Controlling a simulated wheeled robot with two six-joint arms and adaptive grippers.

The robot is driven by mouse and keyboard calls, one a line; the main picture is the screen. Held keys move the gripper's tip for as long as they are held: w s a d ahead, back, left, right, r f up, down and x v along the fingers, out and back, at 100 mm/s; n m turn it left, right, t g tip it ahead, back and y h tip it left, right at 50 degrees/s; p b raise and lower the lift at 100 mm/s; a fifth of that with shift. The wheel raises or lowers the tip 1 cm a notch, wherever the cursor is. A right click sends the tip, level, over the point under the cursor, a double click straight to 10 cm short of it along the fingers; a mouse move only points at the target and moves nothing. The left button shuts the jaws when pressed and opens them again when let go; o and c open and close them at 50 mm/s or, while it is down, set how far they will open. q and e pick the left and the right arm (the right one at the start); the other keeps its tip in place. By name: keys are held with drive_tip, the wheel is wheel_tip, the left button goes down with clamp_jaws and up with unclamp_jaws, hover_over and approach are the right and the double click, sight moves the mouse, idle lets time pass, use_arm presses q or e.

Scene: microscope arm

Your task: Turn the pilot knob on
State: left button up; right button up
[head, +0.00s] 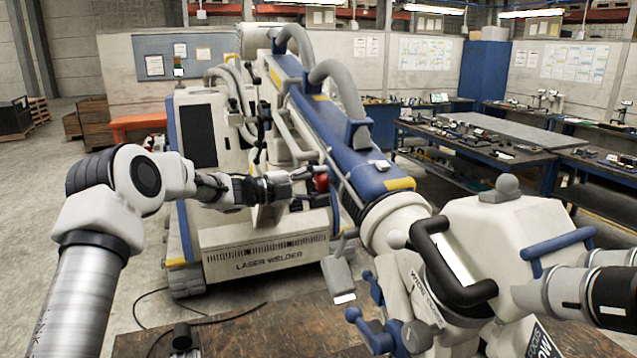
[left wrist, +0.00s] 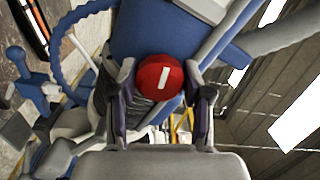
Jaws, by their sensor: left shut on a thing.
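The pilot knob (head: 321,183) is a round red knob on the side of the blue and white microscope arm. In the left wrist view the red knob (left wrist: 160,77) shows face-on, with a white bar that looks close to upright, tilted slightly. My left gripper (head: 305,185) reaches it from the left. In the left wrist view my left gripper's (left wrist: 160,92) two dark fingers stand on either side of the knob, shut on it. The fingertips partly cover the knob in the head view. My right gripper is not in view.
The white laser welder cabinet (head: 262,252) stands behind my left arm. Blue handles (head: 388,325) and a black handle (head: 455,262) stick out at the front right. A wooden table (head: 235,325) lies below, with a small dark object (head: 181,338). Workbenches (head: 490,150) stand at the right.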

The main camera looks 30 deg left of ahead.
use_arm(q)
drive_tip(key=shift+d+f, duration=0.1)
drive_tip(key=shift+f, duration=0.05)
drive_tip(key=o, duration=1.2)
drive_tip(key=shift+c, duration=0.2)
drive_tip(key=shift+w+d, duration=0.1)
drive_tip(key=v, duration=1.2)
